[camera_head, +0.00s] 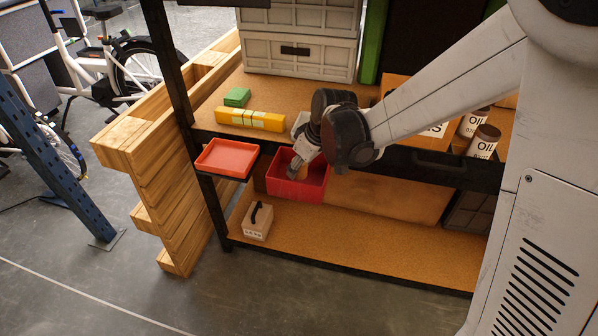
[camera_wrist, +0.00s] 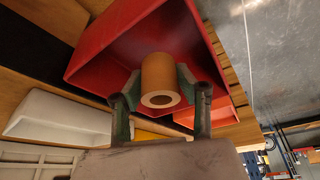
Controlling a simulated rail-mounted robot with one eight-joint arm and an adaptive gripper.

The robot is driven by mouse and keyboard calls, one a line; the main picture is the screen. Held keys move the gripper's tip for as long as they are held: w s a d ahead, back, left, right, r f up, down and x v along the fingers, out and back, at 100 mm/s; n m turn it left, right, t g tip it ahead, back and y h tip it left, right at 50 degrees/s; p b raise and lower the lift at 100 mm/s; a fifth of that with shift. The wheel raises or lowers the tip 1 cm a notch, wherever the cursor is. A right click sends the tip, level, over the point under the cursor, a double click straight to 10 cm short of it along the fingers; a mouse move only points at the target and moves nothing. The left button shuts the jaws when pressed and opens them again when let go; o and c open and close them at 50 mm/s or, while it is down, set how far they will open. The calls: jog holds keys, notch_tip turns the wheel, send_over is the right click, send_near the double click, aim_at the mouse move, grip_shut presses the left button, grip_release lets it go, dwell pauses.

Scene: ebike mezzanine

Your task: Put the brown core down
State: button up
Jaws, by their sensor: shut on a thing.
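The brown core (camera_wrist: 158,72) is a short hollow cylinder. My gripper (camera_wrist: 160,82) is shut on it, with one green-padded finger on each side. Its open end faces the wrist camera. In the head view my gripper (camera_head: 298,168) points down at the opening of a deep red bin (camera_head: 312,190) at the shelf's front edge, and only a little of the core shows there. In the wrist view the red bin (camera_wrist: 108,52) surrounds the core's far end. I cannot tell how deep the core is or whether it touches the bin.
A shallow orange-red tray (camera_head: 227,158) hangs to the left of the bin. A yellow box (camera_head: 251,119), a green block (camera_head: 237,97) and oil cans (camera_head: 483,141) stand on the upper shelf.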

jog(key=shift+f+b, duration=0.3)
jog(key=shift+f, duration=0.95)
jog(key=shift+f, duration=0.1)
jog(key=o, duration=0.9)
jog(key=p+v, duration=0.4)
jog(key=v, duration=0.8)
jog(key=s+d+r+m+t+h, duration=0.1)
jog(key=s+d+r+m, duration=0.2)
jog(key=s, duration=0.4)
jog(key=s+d+r+m+t+h, duration=0.1)
jog(key=s+d+r+m, duration=0.1)
jog(key=s+d, duration=0.4)
jog(key=s+d+r+m+t+h, duration=0.1)
jog(key=s+d+r+m+t, duration=0.1)
jog(key=s, duration=0.5)
jog(key=shift+s+d+r+m, duration=0.2)
jog(key=shift+d+r+m, duration=0.2)
jog(key=shift+d+m, duration=0.3)
jog(key=shift+s+d+r+m, duration=0.15)
jog(key=shift+d+r+m, duration=0.35)
jog(key=shift+d, duration=0.35)
